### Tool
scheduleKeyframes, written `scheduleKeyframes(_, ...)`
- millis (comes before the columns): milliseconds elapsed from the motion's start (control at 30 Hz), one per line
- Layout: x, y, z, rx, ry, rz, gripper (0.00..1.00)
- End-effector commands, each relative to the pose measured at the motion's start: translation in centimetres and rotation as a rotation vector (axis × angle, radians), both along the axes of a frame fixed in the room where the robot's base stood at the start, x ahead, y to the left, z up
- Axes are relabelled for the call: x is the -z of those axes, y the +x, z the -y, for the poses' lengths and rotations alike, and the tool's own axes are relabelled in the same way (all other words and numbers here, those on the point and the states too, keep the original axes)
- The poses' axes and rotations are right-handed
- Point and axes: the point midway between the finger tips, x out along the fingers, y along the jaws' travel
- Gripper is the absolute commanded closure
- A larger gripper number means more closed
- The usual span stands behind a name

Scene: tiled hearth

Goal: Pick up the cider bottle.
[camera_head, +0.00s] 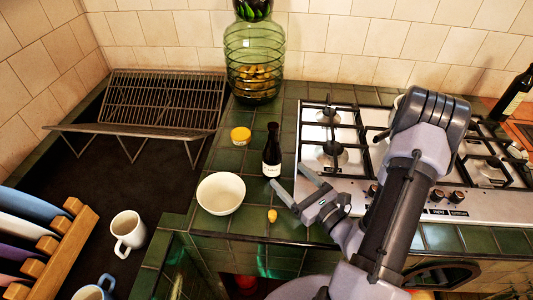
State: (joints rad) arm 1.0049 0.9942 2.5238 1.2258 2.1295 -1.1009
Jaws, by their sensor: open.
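A dark bottle with a white label (272,150), which looks like the cider bottle, stands upright on the green tiled counter (250,225), left of the stove. My gripper (292,178) is open, just to the right and front of the bottle's lower part. One finger reaches towards the bottle's base and the other lies farther right. I cannot tell whether the near finger touches the bottle. The jaws look empty.
A white bowl (221,193) and a small yellow item (272,215) lie close by. The gas stove (325,150) is right; a mug (128,232) and wire rack (165,100) are left.

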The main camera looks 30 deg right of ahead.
Motion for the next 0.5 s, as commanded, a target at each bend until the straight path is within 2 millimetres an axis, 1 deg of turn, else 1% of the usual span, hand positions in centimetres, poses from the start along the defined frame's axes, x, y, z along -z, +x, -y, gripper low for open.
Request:
scheduleKeyframes(33,-0.4,1.0,-0.3,-0.006,0.0,0.001,0.22)
scheduleKeyframes(200,-0.5,4.3,-0.9,-0.007,0.0,0.002,0.22)
scheduleKeyframes(300,-0.4,5.6,-1.0,-0.005,0.0,0.001,0.22)
scheduleKeyframes(433,-0.5,6.7,-1.2,-0.005,-0.001,0.002,0.22)
scheduleKeyframes(500,-0.8,8.1,-1.4,-0.008,-0.001,0.002,0.22)
